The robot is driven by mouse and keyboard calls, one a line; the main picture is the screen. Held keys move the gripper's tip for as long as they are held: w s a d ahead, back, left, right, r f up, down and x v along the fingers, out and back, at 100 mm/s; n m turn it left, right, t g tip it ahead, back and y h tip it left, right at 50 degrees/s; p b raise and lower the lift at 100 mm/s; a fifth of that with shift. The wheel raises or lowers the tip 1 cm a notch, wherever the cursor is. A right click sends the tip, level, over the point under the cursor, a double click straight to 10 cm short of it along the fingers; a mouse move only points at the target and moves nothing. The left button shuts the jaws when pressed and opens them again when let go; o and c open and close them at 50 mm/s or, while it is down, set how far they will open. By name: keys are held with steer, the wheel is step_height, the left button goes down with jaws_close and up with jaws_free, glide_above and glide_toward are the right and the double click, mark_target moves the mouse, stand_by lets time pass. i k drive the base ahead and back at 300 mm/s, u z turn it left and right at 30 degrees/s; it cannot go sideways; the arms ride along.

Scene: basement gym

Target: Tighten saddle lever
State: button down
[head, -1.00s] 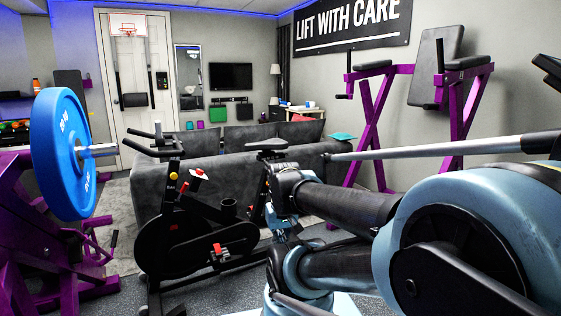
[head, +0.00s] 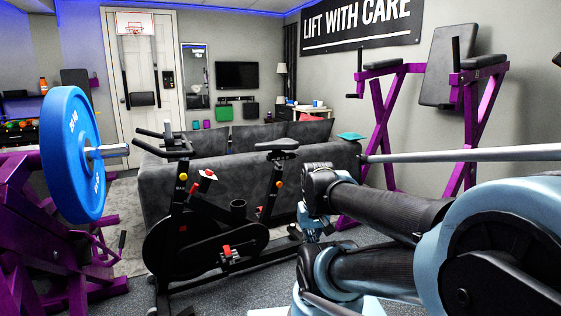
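The exercise bike (head: 205,245) stands ahead, left of my arm. Its black saddle (head: 277,145) sits on a post (head: 271,185) at the bike's right end. My gripper cannot be made out.
A dark grey sofa (head: 225,185) stands close behind the bike. A blue weight plate (head: 72,150) on a purple rack (head: 40,235) is at the left. A purple dip station (head: 380,130) stands at the right wall. Some grey floor shows around the bike's base.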

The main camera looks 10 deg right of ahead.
mark_target(278, 164)
steer(key=i, duration=0.95)
